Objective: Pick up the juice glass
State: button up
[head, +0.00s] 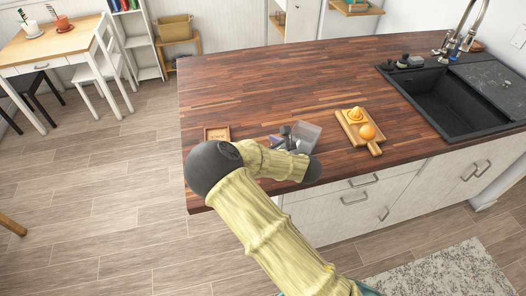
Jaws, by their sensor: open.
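I cannot make out a juice glass for certain. A pale, see-through grey thing (306,134) stands near the counter's front edge, just behind my forearm; its shape is partly hidden and I cannot tell whether it is a glass or a container. Small dark things (285,130) are close to its left side. My arm reaches up from the bottom, bends at a dark joint on the left and runs right across the counter's front edge. My gripper's fingers cannot be made out.
The wooden counter (260,85) is mostly clear at the back. A wooden board (353,131) holds an orange and a juicer to the right. A black sink (445,100) is at the right. A table (50,46) stands far left.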

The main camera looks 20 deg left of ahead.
jog(key=shift+x, duration=1.05)
jog(key=shift+a, duration=0.1)
jog(key=c, duration=1.1)
jog(key=shift+r, duration=0.15)
jog(key=shift+c, duration=0.2)
notch_tip(320, 180, up, 10)
jog(key=b, duration=0.1)
dwell(0.3)
